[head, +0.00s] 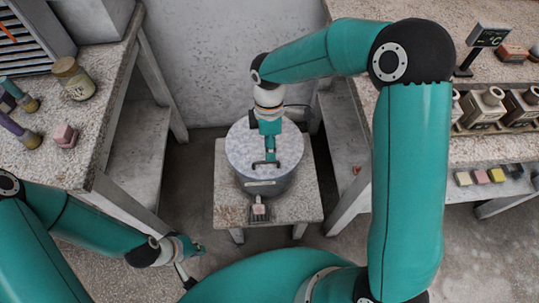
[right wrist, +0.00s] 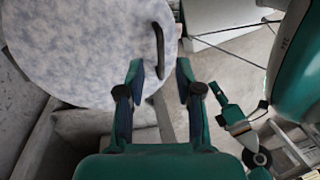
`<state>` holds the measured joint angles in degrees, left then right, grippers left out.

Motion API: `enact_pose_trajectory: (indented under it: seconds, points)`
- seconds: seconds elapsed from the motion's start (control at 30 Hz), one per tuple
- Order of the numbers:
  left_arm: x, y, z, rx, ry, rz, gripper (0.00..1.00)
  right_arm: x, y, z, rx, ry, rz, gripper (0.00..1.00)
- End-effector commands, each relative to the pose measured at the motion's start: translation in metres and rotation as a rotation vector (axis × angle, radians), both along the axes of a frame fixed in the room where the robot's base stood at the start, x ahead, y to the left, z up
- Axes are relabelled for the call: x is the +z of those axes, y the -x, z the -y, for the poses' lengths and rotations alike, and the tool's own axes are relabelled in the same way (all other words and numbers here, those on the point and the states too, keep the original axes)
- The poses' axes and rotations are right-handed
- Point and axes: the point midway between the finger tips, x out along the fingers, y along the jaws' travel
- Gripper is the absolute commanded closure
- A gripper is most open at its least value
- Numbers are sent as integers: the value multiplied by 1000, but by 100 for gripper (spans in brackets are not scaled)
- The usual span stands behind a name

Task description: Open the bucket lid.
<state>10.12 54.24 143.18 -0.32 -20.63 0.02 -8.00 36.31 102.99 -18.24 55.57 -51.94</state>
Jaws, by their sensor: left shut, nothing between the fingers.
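The bucket (head: 270,184) is a grey metal pail on a small low table. Its round mottled pale lid (head: 240,145) lies on top and also fills the upper left of the right wrist view (right wrist: 80,50). A dark bar handle (right wrist: 160,45) stands on the lid near its edge. My right gripper (head: 265,162) is over the lid at the handle; in the right wrist view its fingers (right wrist: 160,78) are apart, with the handle in line with the gap. Whether they reach around it I cannot tell. My left gripper (head: 193,249) is shut and empty, low at left, away from the bucket.
The low table (head: 228,212) also bears a small pinkish object (head: 259,207) before the bucket. The left bench (head: 105,75) holds a jar (head: 73,78) and a pink block (head: 65,135). The right bench (head: 480,150) carries several bottles. Bare floor lies between the left bench and the low table.

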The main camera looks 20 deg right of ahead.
Motion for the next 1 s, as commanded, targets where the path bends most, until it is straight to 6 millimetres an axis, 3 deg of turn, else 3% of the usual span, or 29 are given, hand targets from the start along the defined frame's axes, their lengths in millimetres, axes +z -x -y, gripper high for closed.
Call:
enact_pose_trajectory:
  seconds: [0.23, 0.63, 0.83, 1.0]
  points:
    - [-2, 0, 0, 0, 0, 0, 100, -31, 7, -1, -1, 0, -2, 65]
    - [-2, 0, 0, 0, 0, 0, 100, -37, 7, -1, -2, -1, 0, 65]
    - [-2, 0, 0, 0, 0, 0, 100, -37, 7, -1, -2, -1, 0, 98]
    - [-2, 0, 0, 0, 0, 0, 100, -37, 7, -1, -2, -1, 1, 100]
